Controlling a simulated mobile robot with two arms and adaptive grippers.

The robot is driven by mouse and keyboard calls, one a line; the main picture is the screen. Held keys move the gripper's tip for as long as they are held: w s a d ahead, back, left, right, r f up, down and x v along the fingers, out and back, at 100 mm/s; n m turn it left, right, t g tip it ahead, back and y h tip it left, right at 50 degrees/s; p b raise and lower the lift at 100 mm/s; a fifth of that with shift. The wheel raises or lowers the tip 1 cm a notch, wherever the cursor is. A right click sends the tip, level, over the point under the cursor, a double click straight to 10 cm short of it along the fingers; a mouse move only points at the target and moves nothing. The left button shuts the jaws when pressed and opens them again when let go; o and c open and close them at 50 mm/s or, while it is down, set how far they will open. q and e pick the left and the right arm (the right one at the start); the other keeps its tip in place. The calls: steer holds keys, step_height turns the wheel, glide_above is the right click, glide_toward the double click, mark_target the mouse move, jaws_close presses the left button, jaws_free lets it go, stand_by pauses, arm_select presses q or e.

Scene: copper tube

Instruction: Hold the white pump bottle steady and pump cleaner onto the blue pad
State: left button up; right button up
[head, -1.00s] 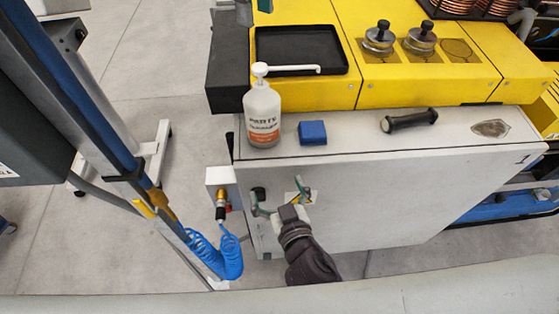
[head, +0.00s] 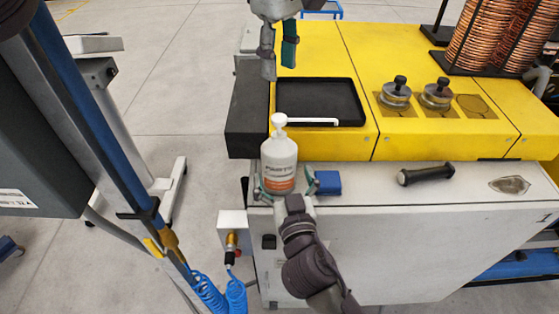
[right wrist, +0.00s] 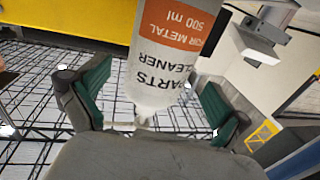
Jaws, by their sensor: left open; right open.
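The blue pad (head: 327,183) lies on the cabinet top to the right of the bottle. My right gripper (head: 284,188) is open at the bottle's near side, with one finger to each side of its lower part. In the right wrist view the bottle (right wrist: 172,60) shows between the green finger pads, with gaps beside it. The right finger is close to the blue pad; I cannot tell whether they touch. My left gripper (head: 279,60) is open and empty, above and beyond the bottle.
A black tray (head: 368,101) is set in the yellow bench (head: 400,148) behind the bottle. A black handle-shaped tool (head: 426,174) lies to the right on the cabinet (head: 400,200). Two metal knobbed pieces (head: 396,92) and copper coils (head: 475,45) are farther back.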

steer(key=shift+w+a, duration=0.25)
steer(key=shift+w, duration=0.85)
steer(key=shift+w+a, duration=0.2)
steer(key=shift+w, duration=0.85)
arm_select(q)
steer(key=shift+c, duration=0.4)
arm_select(e)
steer(key=c, duration=1.8)
arm_select(q)
steer(key=shift+m, duration=0.4)
steer(key=c, duration=0.5)
arm_select(e)
steer(key=shift+o, duration=0.2)
arm_select(q)
steer(key=shift+f+m, duration=0.1)
steer(key=shift+m, duration=0.7)
jaws_close()
steer(key=shift+s+f+m+t, duration=0.1)
steer(key=shift+f+m+t, duration=0.45)
steer(key=shift+f+m, duration=1.35)
steer(key=shift+s+f+m+t, duration=0.1)
steer(key=shift+f+m+t, duration=0.45)
steer(key=shift+f+m, duration=1.35)
